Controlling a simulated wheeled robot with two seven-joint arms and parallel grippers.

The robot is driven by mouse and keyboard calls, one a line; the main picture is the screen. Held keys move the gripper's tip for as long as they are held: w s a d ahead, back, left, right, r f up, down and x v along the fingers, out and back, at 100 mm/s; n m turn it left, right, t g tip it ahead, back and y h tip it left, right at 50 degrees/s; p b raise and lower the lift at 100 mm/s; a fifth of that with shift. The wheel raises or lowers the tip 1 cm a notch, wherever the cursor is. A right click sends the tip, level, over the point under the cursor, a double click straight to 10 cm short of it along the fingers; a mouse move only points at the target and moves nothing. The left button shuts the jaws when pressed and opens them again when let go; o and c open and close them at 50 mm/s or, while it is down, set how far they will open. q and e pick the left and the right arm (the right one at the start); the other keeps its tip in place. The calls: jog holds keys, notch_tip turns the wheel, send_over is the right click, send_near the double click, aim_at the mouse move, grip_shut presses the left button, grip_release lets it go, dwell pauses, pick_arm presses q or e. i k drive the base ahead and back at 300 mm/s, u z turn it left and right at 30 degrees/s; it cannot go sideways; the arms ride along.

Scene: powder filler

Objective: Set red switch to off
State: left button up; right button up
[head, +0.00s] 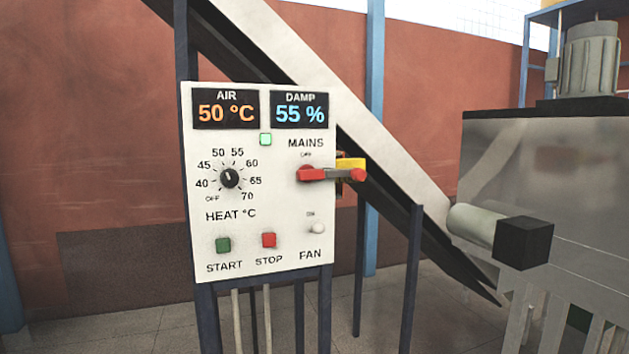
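The red MAINS switch (311,174) is on the right side of the white control panel (285,200). Its handle lies level and points right, with a grey middle part and a red tip (358,175) reaching past the panel's edge. A small OFF label (305,154) is above the switch's pivot, so the handle does not point at it. A yellow piece (350,163) sits just behind the handle at the panel's edge. Neither of my grippers is in the head view.
The panel also has a black heat knob (229,178), a green START button (223,245), a red STOP button (268,240) and a FAN toggle (317,228). A sloping chute (285,55) passes behind it. A metal machine (540,150) stands at right.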

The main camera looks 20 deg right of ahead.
aim_at(307, 173)
jog(key=k, duration=1.25)
jog(key=u, duration=0.4)
jog(key=i, duration=0.5)
jog(key=u, duration=0.65)
jog(key=i, duration=0.85)
jog(key=z, duration=0.85)
jog(key=i, duration=0.75)
jog(key=z, duration=0.9)
